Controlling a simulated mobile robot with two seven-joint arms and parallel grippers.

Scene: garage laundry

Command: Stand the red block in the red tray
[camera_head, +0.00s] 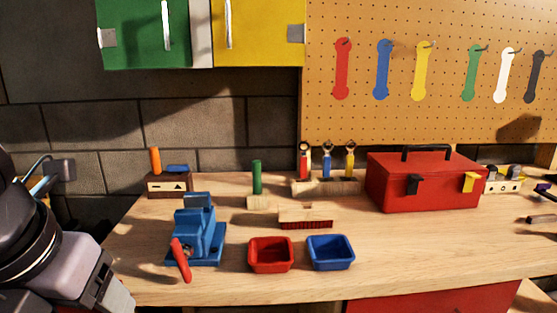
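The red tray (271,256) is a small open container near the front of the wooden workbench. It looks empty. A blue tray (331,252) of the same shape stands just right of it. I cannot pick out a red block anywhere in this view. Part of my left arm shows at the lower left, but its fingertips are not visible. My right gripper is not in view.
A blue vise (200,232) with a red handle stands left of the red tray. A brush (306,214) with red bristles lies behind the trays. A red toolbox (424,185) stands at the back right. The bench front right of the blue tray is clear.

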